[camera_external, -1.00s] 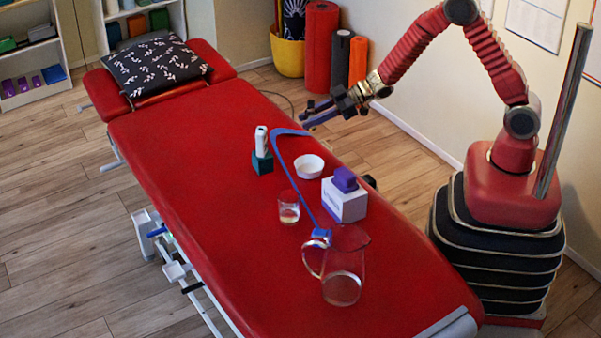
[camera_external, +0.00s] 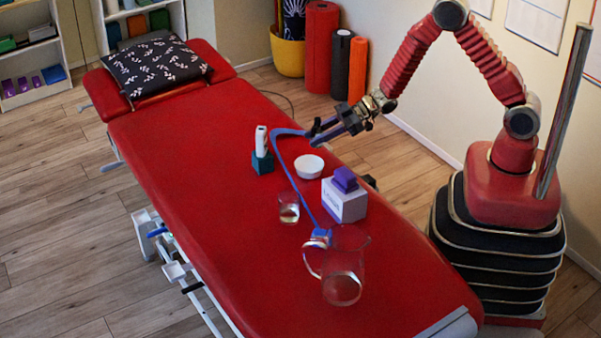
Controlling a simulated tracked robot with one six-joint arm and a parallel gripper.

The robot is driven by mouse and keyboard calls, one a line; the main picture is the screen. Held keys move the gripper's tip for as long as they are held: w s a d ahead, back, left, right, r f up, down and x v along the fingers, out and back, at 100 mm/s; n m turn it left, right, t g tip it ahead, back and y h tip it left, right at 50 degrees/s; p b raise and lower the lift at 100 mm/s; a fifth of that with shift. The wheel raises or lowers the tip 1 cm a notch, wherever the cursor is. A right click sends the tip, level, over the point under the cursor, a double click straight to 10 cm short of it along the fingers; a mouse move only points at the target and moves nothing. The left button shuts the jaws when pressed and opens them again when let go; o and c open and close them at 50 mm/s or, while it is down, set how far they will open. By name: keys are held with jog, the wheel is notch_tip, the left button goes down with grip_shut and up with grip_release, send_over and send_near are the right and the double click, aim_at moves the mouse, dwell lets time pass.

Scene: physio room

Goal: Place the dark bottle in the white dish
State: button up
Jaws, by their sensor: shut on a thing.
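The white dish (camera_external: 309,166) stands on the red treatment table, near its right edge. My gripper (camera_external: 315,133) is in the air just above and behind the dish in the picture, with its fingers pointing left. It is shut on a small dark thing at the fingertips, which I take to be the dark bottle (camera_external: 316,125). The fingers hide part of it, and its outline is hard to make out. No other dark bottle shows on the table.
On the red table (camera_external: 200,150) are a white bottle on a teal block (camera_external: 262,160), a glass (camera_external: 288,208), a white box with a purple block (camera_external: 344,195), a glass jug (camera_external: 343,270) and a blue strap (camera_external: 300,190). The table's left part is clear.

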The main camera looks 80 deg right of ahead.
jog(key=shift+f, duration=0.45)
jog(key=shift+f, duration=2.1)
jog(key=shift+f, duration=0.6)
jog(key=o, duration=1.1)
jog(key=shift+r, duration=0.15)
jog(key=shift+r, duration=0.55)
jog(key=v, duration=1.2)
jog(key=shift+f, duration=0.15)
